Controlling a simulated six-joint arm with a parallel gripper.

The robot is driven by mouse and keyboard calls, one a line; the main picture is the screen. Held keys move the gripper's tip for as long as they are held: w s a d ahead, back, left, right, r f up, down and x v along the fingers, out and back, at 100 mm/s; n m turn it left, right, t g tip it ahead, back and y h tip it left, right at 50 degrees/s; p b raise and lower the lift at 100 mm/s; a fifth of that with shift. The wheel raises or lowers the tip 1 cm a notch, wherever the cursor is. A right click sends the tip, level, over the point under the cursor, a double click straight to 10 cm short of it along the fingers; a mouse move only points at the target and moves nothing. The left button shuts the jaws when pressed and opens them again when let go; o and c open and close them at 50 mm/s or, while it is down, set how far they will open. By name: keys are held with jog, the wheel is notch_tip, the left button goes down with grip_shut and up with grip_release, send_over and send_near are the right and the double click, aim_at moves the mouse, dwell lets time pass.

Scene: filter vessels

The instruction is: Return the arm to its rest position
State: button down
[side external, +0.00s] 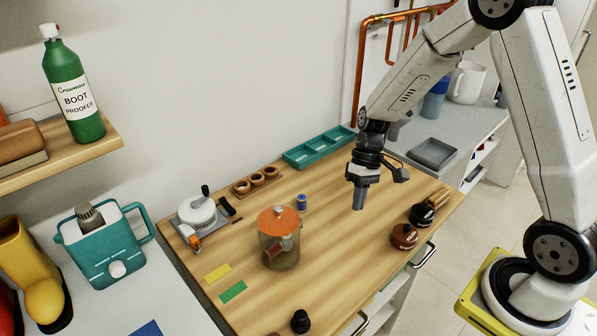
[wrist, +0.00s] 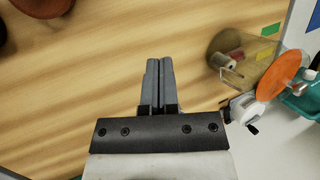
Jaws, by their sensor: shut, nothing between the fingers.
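My gripper (side external: 360,194) hangs above the right part of the wooden table (side external: 330,262), pointing down. Its two fingers are closed together with nothing between them, which also shows in the wrist view (wrist: 159,66). A clear jar with an orange lid (side external: 279,218) stands to the left of the gripper, apart from it. Reddish and pale items show inside the jar, and it also shows in the wrist view (wrist: 245,45).
A teal tray (side external: 320,148), a wooden holder with round cups (side external: 256,180) and a white device with a crank (side external: 197,211) line the back. A blue spool (side external: 301,202) stands behind the jar. Brown (side external: 404,236) and black (side external: 422,214) round objects sit at right. Bare wood lies under the gripper.

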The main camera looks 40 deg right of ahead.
jog(key=s+a+r+t+h, duration=0.2)
jog(key=s+r+t+h, duration=0.2)
jog(key=s, duration=0.3)
jog(key=shift+r+n+t+h, duration=0.3)
jog(key=shift+r+t, duration=0.3)
jog(key=shift+r, duration=0.15)
dwell(0.6)
